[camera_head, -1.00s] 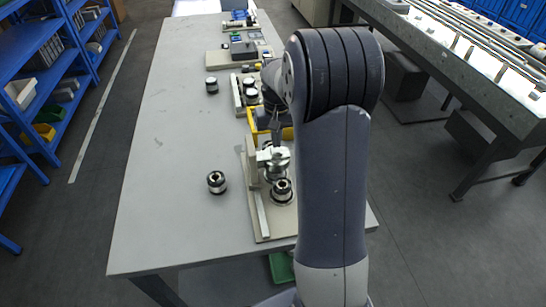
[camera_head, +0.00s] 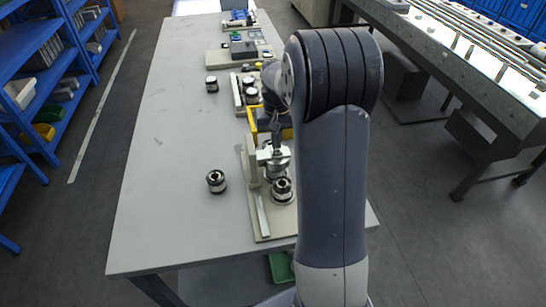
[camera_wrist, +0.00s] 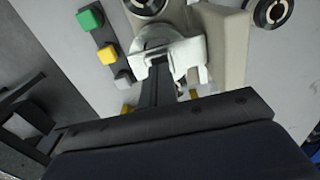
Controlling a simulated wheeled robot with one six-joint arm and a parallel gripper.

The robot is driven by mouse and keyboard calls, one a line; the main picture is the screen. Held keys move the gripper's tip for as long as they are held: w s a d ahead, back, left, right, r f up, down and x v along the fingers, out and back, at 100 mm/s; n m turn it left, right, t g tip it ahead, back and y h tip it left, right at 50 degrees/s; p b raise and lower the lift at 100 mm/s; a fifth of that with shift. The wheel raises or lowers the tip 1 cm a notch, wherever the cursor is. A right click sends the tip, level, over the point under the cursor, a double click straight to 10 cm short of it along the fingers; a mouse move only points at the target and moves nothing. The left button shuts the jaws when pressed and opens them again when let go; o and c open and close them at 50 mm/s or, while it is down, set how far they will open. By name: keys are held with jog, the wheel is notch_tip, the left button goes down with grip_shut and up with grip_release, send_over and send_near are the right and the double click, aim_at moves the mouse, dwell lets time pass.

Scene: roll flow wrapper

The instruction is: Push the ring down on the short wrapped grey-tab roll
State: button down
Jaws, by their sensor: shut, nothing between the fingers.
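My gripper (camera_wrist: 158,80) is shut and empty. Its dark fingers reach to a silver-white bracket piece (camera_wrist: 185,58) on the fixture, and look close to or touching it; I cannot tell which. A round grey part (camera_wrist: 155,36) shows just beyond the fingers, partly covered by the bracket. In the head view the fixture (camera_head: 263,212) stands near the table's front right, with the silver bracket (camera_head: 266,154) above one roll. Another roll (camera_head: 282,189) sits in front of it. Green (camera_wrist: 90,19), yellow (camera_wrist: 108,54) and grey (camera_wrist: 124,78) tabs line one side. Which roll is short cannot be told.
A loose dark-and-silver roll (camera_head: 216,181) stands left of the fixture. A small roll (camera_head: 212,84), a rack of rolls (camera_head: 238,98) and a yellow bin (camera_head: 253,122) are farther back. The left of the table (camera_head: 165,180) is clear.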

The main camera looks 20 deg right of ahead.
jog(key=shift+f+b, duration=0.95)
jog(key=shift+f, duration=0.8)
notch_tip(320, 180, up, 9)
jog(key=p, duration=0.7)
jog(key=shift+f, duration=0.1)
